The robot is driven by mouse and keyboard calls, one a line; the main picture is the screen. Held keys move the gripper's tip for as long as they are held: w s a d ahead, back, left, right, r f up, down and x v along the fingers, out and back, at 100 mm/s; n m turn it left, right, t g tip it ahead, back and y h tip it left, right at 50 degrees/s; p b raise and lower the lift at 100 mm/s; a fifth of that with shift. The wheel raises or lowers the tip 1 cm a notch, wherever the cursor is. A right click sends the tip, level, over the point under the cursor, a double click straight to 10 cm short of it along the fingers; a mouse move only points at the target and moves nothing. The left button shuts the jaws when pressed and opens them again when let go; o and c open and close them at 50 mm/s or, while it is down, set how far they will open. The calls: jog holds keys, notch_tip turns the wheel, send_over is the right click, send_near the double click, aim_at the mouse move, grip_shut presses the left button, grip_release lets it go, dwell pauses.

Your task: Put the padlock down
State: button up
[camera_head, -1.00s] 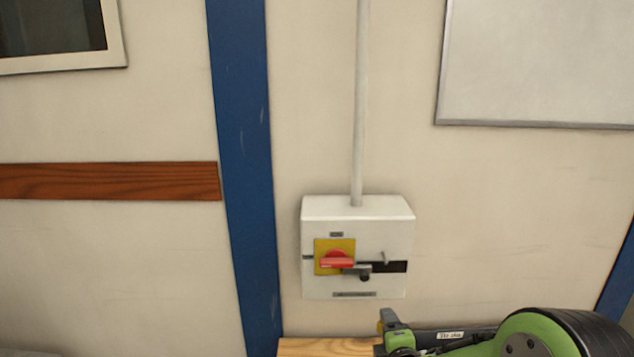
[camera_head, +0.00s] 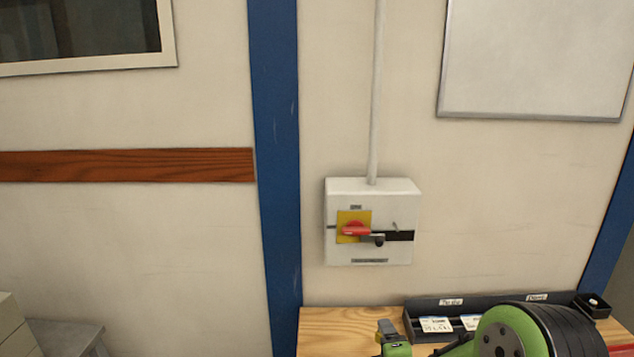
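No padlock can be made out for sure. My gripper (camera_head: 388,330) shows only in part at the bottom, in front of the wooden bench top (camera_head: 340,322). Its fingers are small and partly cut off by the frame, so I cannot tell whether they are open or hold anything. A white switch box (camera_head: 345,255) is on the wall above the bench, with a red handle (camera_head: 356,231) on a yellow plate. A small dark part (camera_head: 379,241) sits beside the handle; I cannot tell what it is. My gripper is below the box and apart from it.
A dark tray (camera_head: 500,300) with labels and white cards (camera_head: 435,325) stands at the back of the bench, partly behind my arm. The bench's left part is bare. A grey surface (camera_head: 65,338) and pale boxes (camera_head: 14,325) are at lower left.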

jog(key=s+f, duration=0.1)
jog(key=f, duration=0.3)
jog(key=s+f, duration=0.2)
jog(key=f, duration=0.3)
jog(key=s+f, duration=0.2)
jog(key=f, duration=0.3)
jog(key=shift+s+d+f, duration=0.1)
jog(key=shift+s+f, duration=0.05)
jog(key=shift+s, duration=0.05)
